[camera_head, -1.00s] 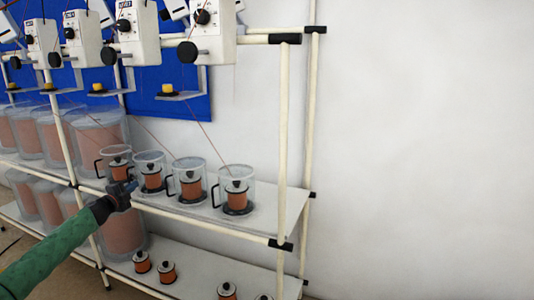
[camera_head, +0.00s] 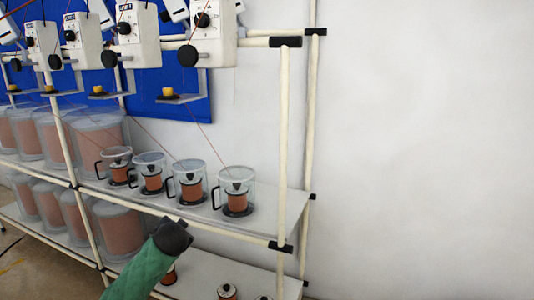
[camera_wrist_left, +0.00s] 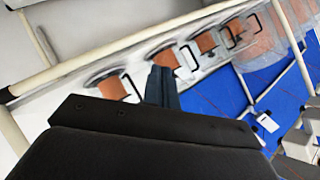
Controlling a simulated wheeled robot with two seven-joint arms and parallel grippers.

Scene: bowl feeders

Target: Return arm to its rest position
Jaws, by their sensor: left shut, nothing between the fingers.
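My left arm (camera_head: 145,270), in a green sleeve with a black wrist end (camera_head: 172,237), comes up from the bottom of the head view in front of the shelf rack. Its fingers are hidden or too small to make out there. In the left wrist view my left gripper (camera_wrist_left: 160,72) shows dark fingers together, with nothing held. The fingers overlap the row of cups in that view, but I cannot tell the distance. My right gripper is in neither view.
Clear cups with copper spools (camera_head: 237,197) stand on the middle shelf (camera_head: 264,208). Larger clear bins (camera_head: 100,132) stand to the left. White machines (camera_head: 137,35) hang above. A rack post (camera_head: 283,140) stands at the right, with bare wall (camera_head: 420,150) beyond.

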